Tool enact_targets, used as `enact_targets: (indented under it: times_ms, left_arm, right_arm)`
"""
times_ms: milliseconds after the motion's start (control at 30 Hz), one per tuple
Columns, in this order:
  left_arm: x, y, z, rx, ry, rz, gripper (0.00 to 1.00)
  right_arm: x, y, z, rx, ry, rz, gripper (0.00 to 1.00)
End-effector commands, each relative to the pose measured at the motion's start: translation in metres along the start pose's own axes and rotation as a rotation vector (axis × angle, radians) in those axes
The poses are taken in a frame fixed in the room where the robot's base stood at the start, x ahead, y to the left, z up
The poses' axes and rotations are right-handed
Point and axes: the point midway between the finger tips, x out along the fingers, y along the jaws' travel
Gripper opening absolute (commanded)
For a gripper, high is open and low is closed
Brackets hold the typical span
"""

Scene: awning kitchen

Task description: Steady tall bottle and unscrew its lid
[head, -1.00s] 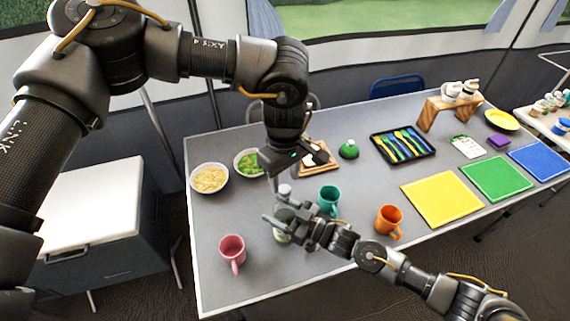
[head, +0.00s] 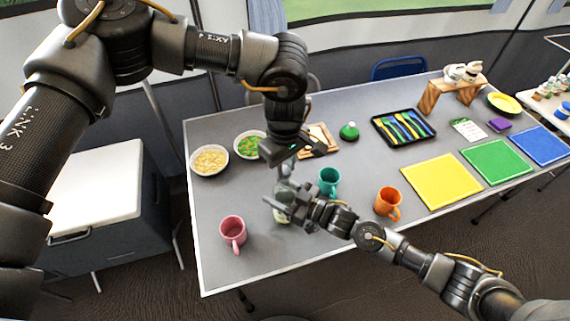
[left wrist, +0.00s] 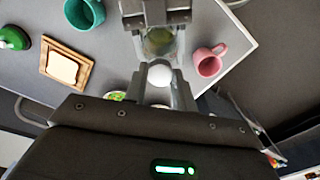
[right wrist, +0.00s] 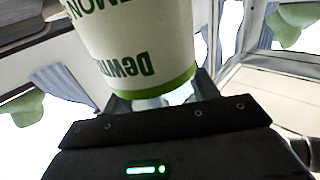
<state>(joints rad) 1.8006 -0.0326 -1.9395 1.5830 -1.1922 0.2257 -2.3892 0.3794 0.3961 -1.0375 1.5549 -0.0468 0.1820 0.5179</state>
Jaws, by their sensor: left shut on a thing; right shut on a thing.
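My right gripper is shut on the bottle's body. My left gripper (head: 285,178) reaches down from above. In the left wrist view its fingers are shut on the round white lid (left wrist: 160,75), with the greenish bottle beyond it. Whether the lid is loose cannot be told.
A pink mug (head: 233,232), a teal mug (head: 329,181) and an orange mug (head: 388,202) stand close around the bottle. Two food bowls (head: 209,160) are behind at left. A cutlery tray (head: 403,128) and coloured mats (head: 440,181) lie to the right.

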Motion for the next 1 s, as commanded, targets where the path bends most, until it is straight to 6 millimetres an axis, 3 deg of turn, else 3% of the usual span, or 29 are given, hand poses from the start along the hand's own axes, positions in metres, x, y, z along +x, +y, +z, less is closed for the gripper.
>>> enact_targets:
  times_ms: [167, 1000]
  left_arm:
    - [0.0003, 0.0002, 0.0008, -0.147, -0.003, 0.001, 0.00]
    - [-0.0016, -0.0001, 0.0006, -2.322, -0.001, 0.000, 0.00]
  right_arm:
    - [-0.0001, 0.0000, 0.0004, 0.000, -0.001, 0.000, 0.00]
    - [0.0000, 0.0000, 0.0004, 0.000, -0.001, 0.000, 0.00]
